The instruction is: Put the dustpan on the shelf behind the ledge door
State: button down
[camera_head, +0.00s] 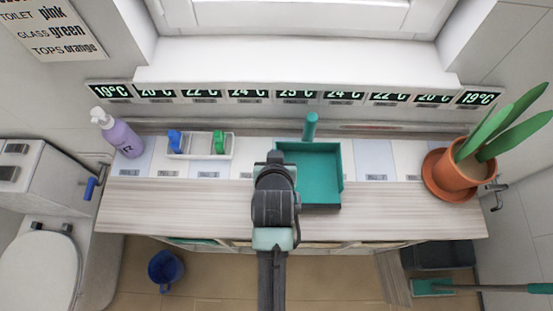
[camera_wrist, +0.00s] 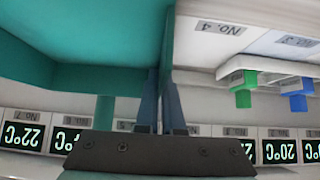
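The teal dustpan (camera_head: 322,190) lies on the wooden ledge (camera_head: 160,205) near its middle, its handle (camera_head: 311,126) pointing toward the window. In the wrist view the dustpan (camera_wrist: 80,78) fills the upper left. My gripper (camera_head: 274,157) is at the dustpan's left side wall. In the wrist view the gripper's fingers (camera_wrist: 160,108) are close together, with the thin teal wall between them. The gripper appears shut on that wall. The arm hides part of the dustpan's left edge. The ledge's front is seen steeply from above, and I cannot make out which door is meant.
A purple pump bottle (camera_head: 122,136) and a white tray (camera_head: 178,153) with blue and green items stand left. A potted plant (camera_head: 455,175) stands right. Temperature displays (camera_head: 295,96) line the back. A blue bucket (camera_head: 165,268) and a teal floor tool (camera_head: 432,287) are below.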

jog(key=shift+f, duration=1.45)
jog(key=shift+f, duration=0.2)
jog(key=c, duration=1)
grip_release()
jog(key=shift+c, duration=0.2)
jog(key=shift+r, duration=0.15)
